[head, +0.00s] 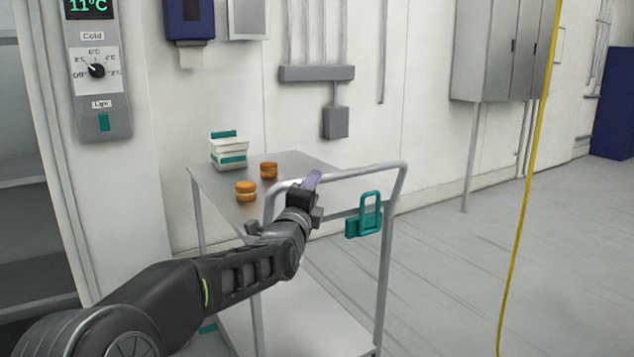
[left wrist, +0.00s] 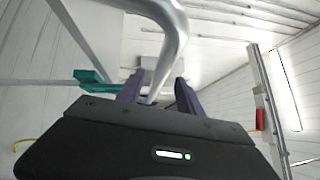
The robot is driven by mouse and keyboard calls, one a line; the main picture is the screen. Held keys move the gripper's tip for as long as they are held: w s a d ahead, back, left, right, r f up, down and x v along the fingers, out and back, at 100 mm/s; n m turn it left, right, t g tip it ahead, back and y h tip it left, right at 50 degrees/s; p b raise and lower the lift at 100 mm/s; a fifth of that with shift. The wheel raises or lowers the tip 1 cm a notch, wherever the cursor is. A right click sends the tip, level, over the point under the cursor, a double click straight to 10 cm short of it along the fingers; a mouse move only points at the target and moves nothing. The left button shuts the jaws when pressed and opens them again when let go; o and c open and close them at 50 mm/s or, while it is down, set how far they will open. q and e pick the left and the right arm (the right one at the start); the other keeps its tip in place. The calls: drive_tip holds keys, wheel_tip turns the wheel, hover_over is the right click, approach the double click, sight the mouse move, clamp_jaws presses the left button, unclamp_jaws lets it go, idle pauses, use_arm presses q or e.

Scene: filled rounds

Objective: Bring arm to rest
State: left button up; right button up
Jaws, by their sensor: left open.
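My left arm reaches in from the lower left in the head view. Its gripper (head: 311,182) is at the handle side of a grey cart (head: 215,183), close to the handle rail (head: 350,171). In the left wrist view the two purple fingers (left wrist: 155,90) stand apart. The rail (left wrist: 172,40) passes close in front of the fingers there. I cannot tell whether it touches them. I see nothing held between the fingers. My right gripper is not in view.
Two orange-brown filled rounds (head: 246,191) (head: 268,170) and a white-and-teal stack of boxes (head: 228,153) are on the cart top. A teal latch-like piece (head: 369,215) hangs at the handle. A yellow cable (head: 530,170) hangs at right. Floor right of the cart is clear.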

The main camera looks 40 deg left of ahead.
use_arm(q)
drive_tip(key=shift+v, duration=1.15)
